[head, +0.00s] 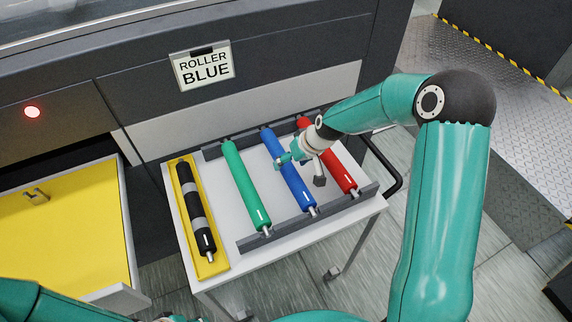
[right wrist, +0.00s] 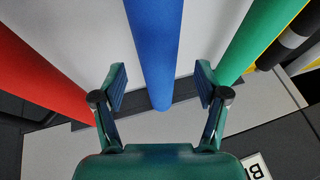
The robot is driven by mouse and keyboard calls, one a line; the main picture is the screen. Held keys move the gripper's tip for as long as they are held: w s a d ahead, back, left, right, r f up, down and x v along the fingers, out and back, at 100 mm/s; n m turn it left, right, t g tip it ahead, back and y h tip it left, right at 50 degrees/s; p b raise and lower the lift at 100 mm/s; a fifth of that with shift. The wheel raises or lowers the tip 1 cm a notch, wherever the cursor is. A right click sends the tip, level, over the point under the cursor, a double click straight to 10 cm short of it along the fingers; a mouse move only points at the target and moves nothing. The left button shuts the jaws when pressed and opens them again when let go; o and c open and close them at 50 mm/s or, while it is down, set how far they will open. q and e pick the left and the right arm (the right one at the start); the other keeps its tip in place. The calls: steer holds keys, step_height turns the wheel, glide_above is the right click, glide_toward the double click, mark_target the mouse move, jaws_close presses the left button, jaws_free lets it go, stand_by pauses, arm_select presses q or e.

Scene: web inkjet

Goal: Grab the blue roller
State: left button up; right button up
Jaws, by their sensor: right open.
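The blue roller (head: 297,190) lies on a white cart between a green roller (head: 240,178) and a red roller (head: 343,176). My right gripper (head: 301,162) is over the blue roller and hides part of its middle. In the right wrist view, the open fingers of my right gripper (right wrist: 160,82) stand on either side of the blue roller (right wrist: 155,40), with a gap on both sides. Whether the fingertips are down at roller height I cannot tell. Parts of my left arm show at the bottom left edge; its fingers are not clear.
The cart (head: 215,292) has grey slotted rails (head: 262,240) under the roller ends. A yellow tray (head: 206,268) holds a black-and-grey roller (head: 195,205). A sign (head: 204,66) reads "ROLLER BLUE". An open yellow drawer (head: 75,225) stands left, and a black handle (head: 397,165) is at the cart's right.

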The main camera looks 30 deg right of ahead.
mark_target(289, 164)
steer(key=shift+p+x, duration=0.35)
steer(key=shift+x, duration=1.45)
steer(key=shift+d, duration=0.2)
jaws_close()
